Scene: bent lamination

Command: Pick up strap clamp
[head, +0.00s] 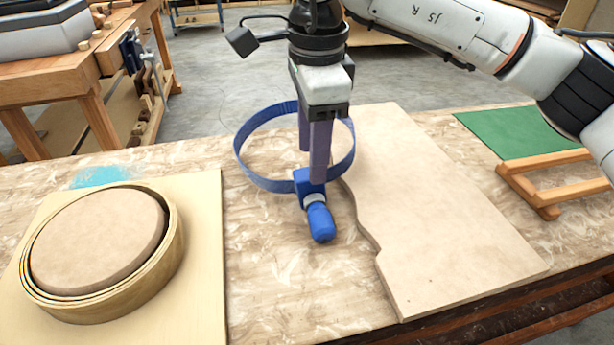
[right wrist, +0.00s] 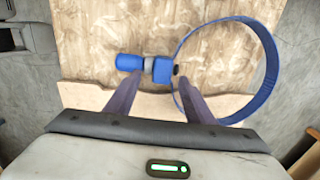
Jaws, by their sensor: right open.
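The strap clamp (head: 320,222) is a blue strap loop with a blue block and a rounded blue handle. It rests on the worktable in the head view, its loop reaching partly over a tan board. My right gripper (head: 312,165) points down with its purple fingers open, right at the clamp's block. In the right wrist view, the clamp's block (right wrist: 162,70) shows between and just beyond the open fingertips (right wrist: 160,80), with the handle to the left and the loop to the right. Whether the fingers touch the block I cannot tell. My left gripper is out of view.
A round wooden form (head: 100,240) inside a bent wooden ring (head: 172,262) sits on a pale board (head: 205,300) at left. The tan board (head: 440,235) with a wavy edge lies right of the clamp. A green mat (head: 515,132) and wooden frame (head: 540,185) are at far right.

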